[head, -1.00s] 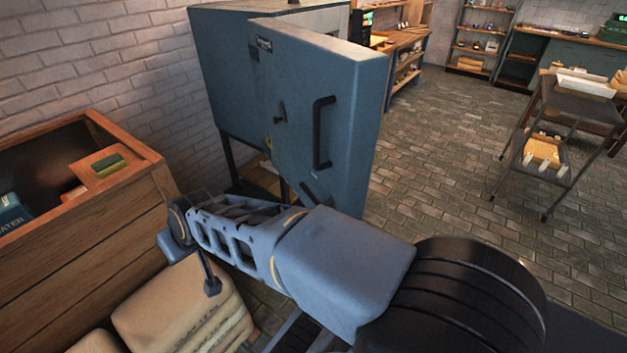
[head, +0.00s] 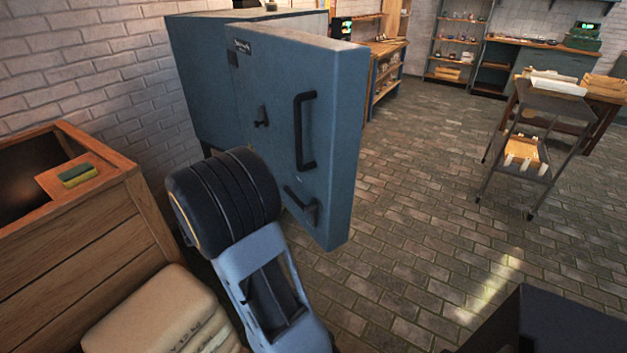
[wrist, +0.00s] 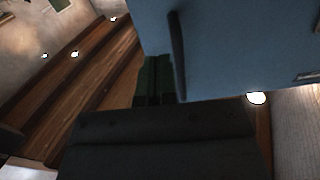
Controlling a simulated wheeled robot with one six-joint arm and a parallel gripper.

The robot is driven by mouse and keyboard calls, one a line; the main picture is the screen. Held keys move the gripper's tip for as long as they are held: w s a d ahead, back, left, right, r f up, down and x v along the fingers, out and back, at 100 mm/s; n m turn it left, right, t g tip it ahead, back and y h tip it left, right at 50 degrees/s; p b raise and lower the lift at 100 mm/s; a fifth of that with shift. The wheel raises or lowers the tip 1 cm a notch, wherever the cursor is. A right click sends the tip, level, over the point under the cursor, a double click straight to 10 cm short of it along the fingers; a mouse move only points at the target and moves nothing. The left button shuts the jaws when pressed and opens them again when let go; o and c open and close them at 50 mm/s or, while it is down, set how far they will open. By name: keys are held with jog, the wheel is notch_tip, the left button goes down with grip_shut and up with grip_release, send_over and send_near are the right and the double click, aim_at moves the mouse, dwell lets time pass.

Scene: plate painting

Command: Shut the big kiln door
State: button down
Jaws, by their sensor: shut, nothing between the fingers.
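The big kiln (head: 205,85) stands against the back wall. In the head view my arm stands before the door's lower left, and my gripper cannot be made out. In the wrist view my gripper (wrist: 156,66) is shut and empty. The blue door (wrist: 240,50) fills the upper right there, with a black bar handle (wrist: 178,55) close to the fingers. I cannot tell whether they touch.
A wooden crate (head: 80,240) with a sponge (head: 78,174) on its corner stands at left, with pale sacks (head: 155,310) before it. A dark trolley (head: 545,105) stands at right. The brick floor (head: 430,200) between door and trolley is clear.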

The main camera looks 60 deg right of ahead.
aim_at(321, 174)
jog(key=shift+g, duration=0.5)
jog(key=x, duration=1.4)
jog(key=shift+s+f+p, duration=0.1)
jog(key=shift+s+p, duration=0.1)
jog(key=shift+p, duration=0.15)
